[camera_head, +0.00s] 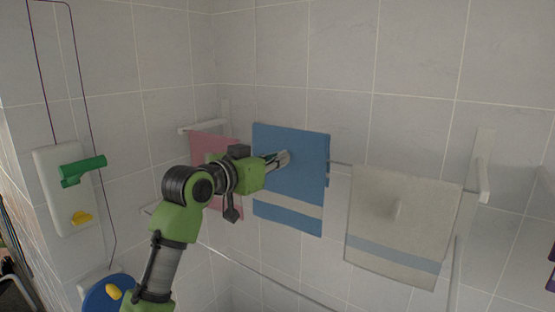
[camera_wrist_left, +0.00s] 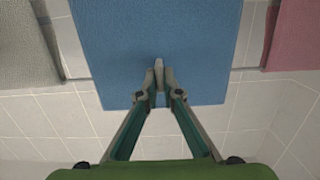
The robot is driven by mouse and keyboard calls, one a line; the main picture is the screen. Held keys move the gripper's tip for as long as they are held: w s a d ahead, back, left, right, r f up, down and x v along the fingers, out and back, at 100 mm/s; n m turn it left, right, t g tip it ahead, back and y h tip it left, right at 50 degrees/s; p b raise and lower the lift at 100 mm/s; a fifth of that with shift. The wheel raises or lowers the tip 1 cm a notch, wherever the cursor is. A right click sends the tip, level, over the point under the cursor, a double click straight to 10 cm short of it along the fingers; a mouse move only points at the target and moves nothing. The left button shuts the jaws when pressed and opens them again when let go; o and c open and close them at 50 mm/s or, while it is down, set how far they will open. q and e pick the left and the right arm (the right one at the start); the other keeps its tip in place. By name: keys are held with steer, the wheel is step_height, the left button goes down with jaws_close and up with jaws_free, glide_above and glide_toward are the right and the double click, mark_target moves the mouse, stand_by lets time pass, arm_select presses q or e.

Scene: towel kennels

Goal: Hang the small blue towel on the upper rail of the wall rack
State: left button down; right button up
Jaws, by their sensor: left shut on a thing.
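The small blue towel (camera_head: 275,200), with a pale stripe near its lower edge, hangs flat and upright between a pink and a cream towel. My left gripper (camera_head: 284,158) is shut on the blue towel on its near face; the fingertips (camera_wrist_left: 159,74) show close together against the cloth in the left wrist view. The upper rail (camera_head: 341,163) of the wall rack shows on both sides of the towel, which hides its middle. The towel's top edge stands above the rail line. I cannot tell whether the cloth goes over the rail. My right gripper is out of view.
A pink towel (camera_head: 210,145) hangs on the left of the rail, a cream towel (camera_head: 395,220) on the right. A lower rail (camera_head: 265,271) runs beneath. A white wall panel (camera_head: 62,190) with a green handle (camera_head: 83,170) is at the left.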

mark_target(285, 176)
arm_select(q)
steer(key=shift+f, duration=0.15)
steer(key=shift+w+d+f+b, duration=0.15)
steer(key=shift+f+b, duration=0.45)
steer(key=shift+f, duration=0.6)
steer(key=shift+f+b, duration=0.75)
steer(key=shift+f, duration=0.55)
